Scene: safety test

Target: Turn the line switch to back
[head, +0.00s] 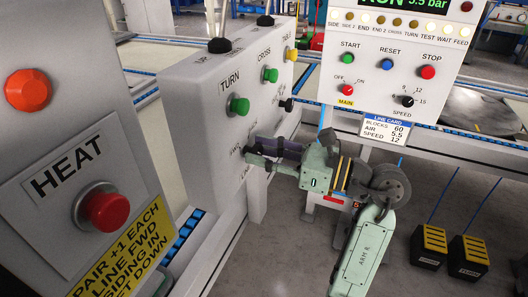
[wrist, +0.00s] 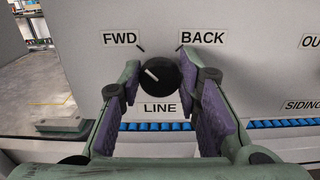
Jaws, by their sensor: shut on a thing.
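The line switch (wrist: 162,84) is a black round knob with a white pointer mark on a pale panel, with LINE printed below it. FWD is printed at its upper left and BACK at its upper right. The white mark points up and left, toward FWD. My gripper (wrist: 160,72) has its purple-padded fingers on the left and right sides of the knob, shut on it.
Green buttons under TURN (head: 239,106) and CROSS (head: 270,75) sit above my gripper. Another black knob (head: 287,104) is to its right. A red HEAT button (head: 102,208) is in the left foreground. A console (head: 385,60) stands behind, and pedals (head: 430,245) are on the floor.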

